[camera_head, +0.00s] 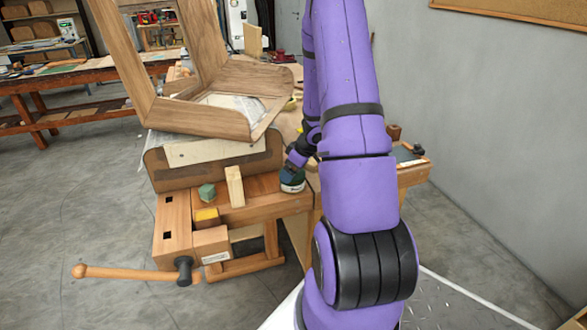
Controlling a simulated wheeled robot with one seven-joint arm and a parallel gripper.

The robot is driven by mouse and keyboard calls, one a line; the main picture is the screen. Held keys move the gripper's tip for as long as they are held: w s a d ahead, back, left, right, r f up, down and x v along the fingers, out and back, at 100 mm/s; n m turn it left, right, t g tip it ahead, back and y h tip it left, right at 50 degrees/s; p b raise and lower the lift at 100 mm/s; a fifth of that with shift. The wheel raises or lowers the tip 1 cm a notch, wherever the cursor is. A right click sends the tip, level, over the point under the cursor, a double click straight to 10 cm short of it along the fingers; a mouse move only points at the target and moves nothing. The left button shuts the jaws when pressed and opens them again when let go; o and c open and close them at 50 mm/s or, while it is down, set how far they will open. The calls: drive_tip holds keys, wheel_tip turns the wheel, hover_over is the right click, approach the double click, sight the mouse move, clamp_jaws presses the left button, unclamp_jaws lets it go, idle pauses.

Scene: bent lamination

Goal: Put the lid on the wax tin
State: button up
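A vise handle (130,273) sticks out front left.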

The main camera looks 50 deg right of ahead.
drive_tip(key=shift+f, duration=0.55)
idle(0.6)
drive_tip(key=o, duration=0.6)
drive_tip(key=shift+c, duration=0.2)
drive_tip(key=shift+r, duration=0.1)
drive_tip(key=shift+r, duration=3.9)
